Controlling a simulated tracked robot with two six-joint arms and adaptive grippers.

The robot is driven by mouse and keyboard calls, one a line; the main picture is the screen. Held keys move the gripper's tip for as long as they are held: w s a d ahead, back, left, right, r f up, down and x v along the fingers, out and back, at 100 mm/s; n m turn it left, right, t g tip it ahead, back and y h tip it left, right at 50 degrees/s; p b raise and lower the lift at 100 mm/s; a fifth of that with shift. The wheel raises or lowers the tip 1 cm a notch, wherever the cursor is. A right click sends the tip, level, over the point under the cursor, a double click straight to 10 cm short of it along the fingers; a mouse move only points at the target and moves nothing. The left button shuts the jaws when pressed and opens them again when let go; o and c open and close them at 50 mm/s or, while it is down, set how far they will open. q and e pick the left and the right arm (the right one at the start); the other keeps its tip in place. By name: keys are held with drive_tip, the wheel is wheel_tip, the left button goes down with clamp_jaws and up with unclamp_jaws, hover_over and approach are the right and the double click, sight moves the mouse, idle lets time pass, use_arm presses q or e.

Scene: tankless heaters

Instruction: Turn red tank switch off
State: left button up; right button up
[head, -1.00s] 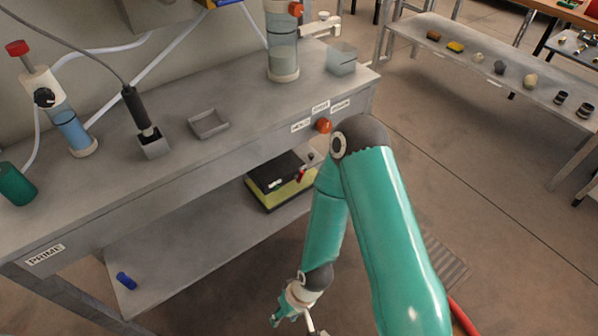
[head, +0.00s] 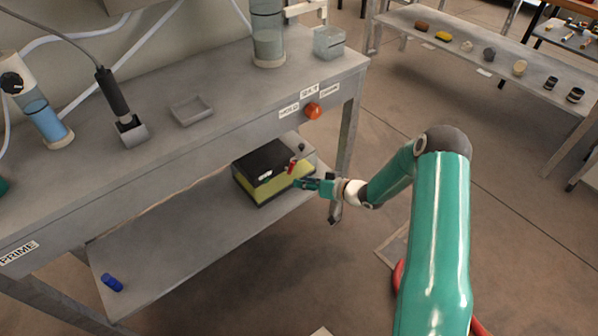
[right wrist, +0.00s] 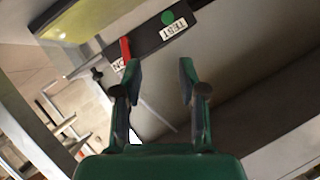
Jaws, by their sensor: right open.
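The red switch (head: 292,166) is a small lever on the right end of a black-and-yellow tank unit (head: 262,170) on the lower shelf. In the right wrist view the red lever (right wrist: 126,50) stands beside a white label that seems to read ON. My right gripper (head: 303,184) is at the unit's right end, close to the switch. In the right wrist view the gripper (right wrist: 160,72) is open and empty, with the lever just beyond the left fingertip. I cannot tell whether they touch. My left gripper is not in view.
A green button (right wrist: 168,18) and a TEST label (right wrist: 173,29) sit near the lever. The workbench (head: 200,140) overhangs the lower shelf (head: 190,230), with an orange knob (head: 313,111) on its front. A blue cylinder (head: 112,283) lies on the shelf's left.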

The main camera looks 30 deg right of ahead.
sight(291, 168)
drive_tip(key=s+d+r+n+y+b, duration=0.15)
drive_tip(key=s+d, duration=0.25)
drive_tip(key=d, duration=0.6)
drive_tip(key=b+x, duration=0.3)
drive_tip(key=x, duration=1.3)
drive_tip(key=shift+w+f+n, duration=0.2)
drive_tip(key=shift+w+n, duration=0.1)
drive_tip(key=shift+n, duration=0.15)
clamp_jaws()
drive_tip(key=shift+d, duration=0.2)
